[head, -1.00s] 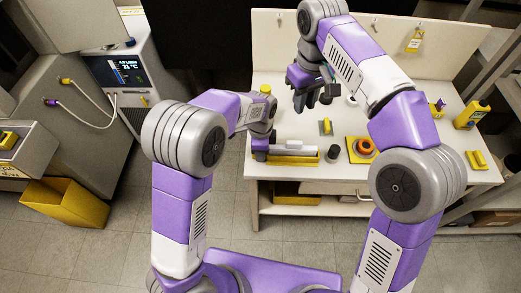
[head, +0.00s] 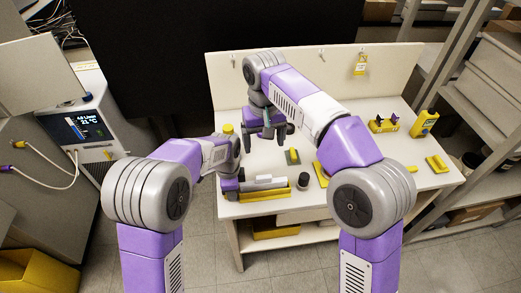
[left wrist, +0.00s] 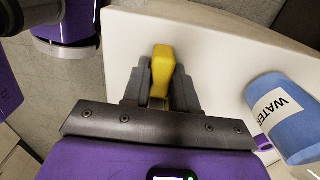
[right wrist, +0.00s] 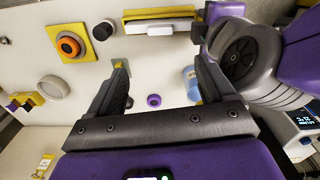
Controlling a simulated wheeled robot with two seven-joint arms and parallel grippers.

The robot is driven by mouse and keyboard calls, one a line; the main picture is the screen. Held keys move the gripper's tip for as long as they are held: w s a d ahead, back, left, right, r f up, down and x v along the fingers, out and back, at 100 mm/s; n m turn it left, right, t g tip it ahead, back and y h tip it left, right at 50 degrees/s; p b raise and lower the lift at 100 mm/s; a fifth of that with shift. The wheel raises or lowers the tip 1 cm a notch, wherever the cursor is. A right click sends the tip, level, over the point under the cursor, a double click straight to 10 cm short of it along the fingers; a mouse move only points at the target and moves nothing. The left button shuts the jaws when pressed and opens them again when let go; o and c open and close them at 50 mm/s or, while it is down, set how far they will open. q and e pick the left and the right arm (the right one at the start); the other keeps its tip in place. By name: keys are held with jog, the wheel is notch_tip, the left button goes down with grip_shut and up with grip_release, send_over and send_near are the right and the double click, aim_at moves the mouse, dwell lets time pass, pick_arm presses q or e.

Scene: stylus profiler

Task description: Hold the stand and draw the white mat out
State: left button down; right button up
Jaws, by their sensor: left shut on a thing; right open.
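The yellow stand (head: 265,194) is a long, low holder at the front left of the white table. A white strip, which I take for the white mat (head: 265,181), shows along it; the right wrist view also shows the mat (right wrist: 165,30) beside the yellow bar of the stand (right wrist: 160,13). My left gripper (head: 238,184) is at the left end of the stand. In the left wrist view, its fingers (left wrist: 160,85) are shut on a yellow end piece. My right gripper (head: 268,132) is open and empty above the table, behind the stand; its fingers (right wrist: 158,80) are wide apart.
A blue water bottle (left wrist: 285,115) stands near my left gripper. An orange ring (right wrist: 70,46) sits on a yellow plate. A yellow bottle (head: 424,123) stands far right.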

aim_at(264, 184)
jog(key=shift+m, duration=0.8)
notch_tip(264, 184, down, 15)
jog(key=shift+r, duration=0.1)
grip_shut()
dwell(0.4)
